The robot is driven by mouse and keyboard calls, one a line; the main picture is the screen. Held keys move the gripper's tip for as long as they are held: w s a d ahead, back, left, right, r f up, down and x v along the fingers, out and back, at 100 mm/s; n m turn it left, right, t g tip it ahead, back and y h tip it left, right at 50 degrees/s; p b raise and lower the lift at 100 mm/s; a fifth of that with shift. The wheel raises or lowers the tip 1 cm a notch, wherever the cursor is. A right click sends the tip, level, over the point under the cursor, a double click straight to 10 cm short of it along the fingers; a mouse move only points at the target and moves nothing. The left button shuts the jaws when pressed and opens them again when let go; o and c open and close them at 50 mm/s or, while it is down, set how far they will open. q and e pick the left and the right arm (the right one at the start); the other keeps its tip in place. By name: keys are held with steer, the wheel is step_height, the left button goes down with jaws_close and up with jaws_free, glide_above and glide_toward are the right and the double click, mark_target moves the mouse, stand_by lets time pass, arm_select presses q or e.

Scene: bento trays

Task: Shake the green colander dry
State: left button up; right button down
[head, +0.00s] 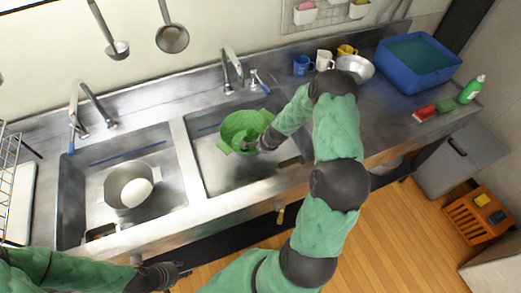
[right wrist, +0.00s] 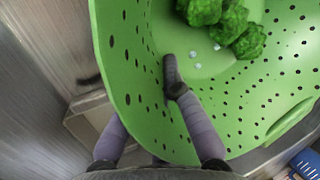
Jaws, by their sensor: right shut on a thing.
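The green colander (head: 240,128) is held over the right sink basin. It also fills much of the right wrist view (right wrist: 140,60), with holes all over its wall. Green broccoli pieces (right wrist: 235,25) lie inside it, with a few small pale drops beside them. My right gripper (head: 262,143) is shut on the colander's near right wall. One finger (right wrist: 172,75) is inside the wall, and the other is partly hidden behind it. My left gripper (head: 182,269) is low in front of the counter, away from the colander. Its fingers are too small to read.
The left sink basin (head: 70,205) holds a metal pot (head: 115,187) with a white round thing in it. Faucets (head: 232,68) stand behind the sinks.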

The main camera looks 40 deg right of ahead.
steer(key=shift+r+p, duration=1.35)
steer(key=shift+p, duration=0.1)
step_height(320, 180, down, 3)
steer(key=b, duration=0.3)
steer(key=shift+r, duration=0.15)
